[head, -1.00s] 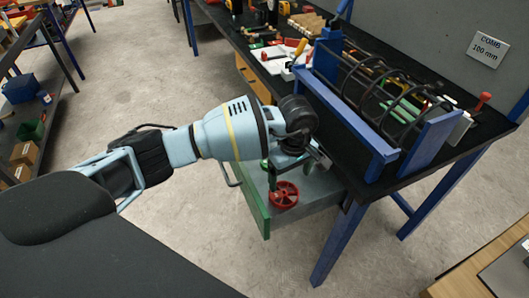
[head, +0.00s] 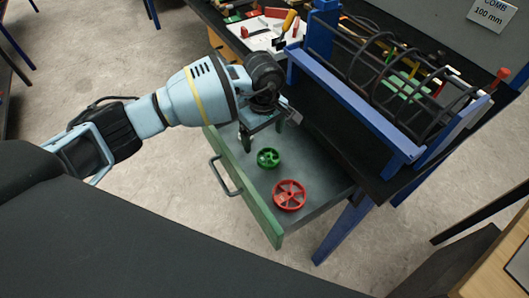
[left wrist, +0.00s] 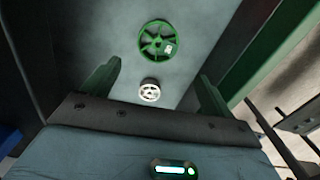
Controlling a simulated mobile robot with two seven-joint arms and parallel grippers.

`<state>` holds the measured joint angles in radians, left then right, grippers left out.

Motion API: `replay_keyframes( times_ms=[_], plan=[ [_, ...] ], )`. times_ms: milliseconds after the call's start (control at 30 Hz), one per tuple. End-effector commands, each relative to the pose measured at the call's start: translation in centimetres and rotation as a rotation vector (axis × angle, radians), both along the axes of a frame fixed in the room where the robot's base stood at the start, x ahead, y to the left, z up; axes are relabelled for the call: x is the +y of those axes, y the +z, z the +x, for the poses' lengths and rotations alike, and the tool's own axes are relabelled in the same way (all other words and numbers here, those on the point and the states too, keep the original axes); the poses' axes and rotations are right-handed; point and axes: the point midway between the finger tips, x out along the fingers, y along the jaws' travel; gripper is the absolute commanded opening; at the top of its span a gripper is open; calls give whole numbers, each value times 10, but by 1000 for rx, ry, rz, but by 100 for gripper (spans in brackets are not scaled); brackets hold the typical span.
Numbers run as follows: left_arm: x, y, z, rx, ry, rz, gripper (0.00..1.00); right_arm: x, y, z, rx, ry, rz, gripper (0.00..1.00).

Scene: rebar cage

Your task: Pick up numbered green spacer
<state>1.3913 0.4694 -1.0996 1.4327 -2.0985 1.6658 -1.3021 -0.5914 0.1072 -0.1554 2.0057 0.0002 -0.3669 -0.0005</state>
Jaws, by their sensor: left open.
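A green spoked spacer wheel (head: 268,157) lies flat on the grey floor of the open drawer. In the left wrist view the green spacer (left wrist: 158,41) carries a small white tag, its number too small to read. My left gripper (head: 266,132) is over the drawer, just beyond the green spacer in the head view, open and empty. In the left wrist view its two green fingers (left wrist: 160,72) stand apart, with the green spacer ahead of them. A smaller white wheel (left wrist: 149,91) lies between the fingers' lines. My right gripper is not in view.
A red wheel (head: 289,195) lies nearer the drawer's front corner. The drawer has a green front (head: 243,185) with a handle. The bench above holds a blue frame (head: 350,108) with dark rebar hoops, close right of my gripper.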

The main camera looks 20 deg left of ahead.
Motion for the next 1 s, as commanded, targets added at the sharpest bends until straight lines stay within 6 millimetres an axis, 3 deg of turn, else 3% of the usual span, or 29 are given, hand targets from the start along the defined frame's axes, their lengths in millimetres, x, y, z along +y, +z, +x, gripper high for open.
replay_keyframes(
  times_ms=[567, 833, 1000],
  plan=[
    [-3, -30, 0, 2, 0, 0, 86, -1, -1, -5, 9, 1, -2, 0],
    [-13, -66, 0, 3, 1, -1, 86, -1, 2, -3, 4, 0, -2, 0],
    [-12, -78, 0, 0, 1, 0, 86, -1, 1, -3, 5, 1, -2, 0]
  ],
)
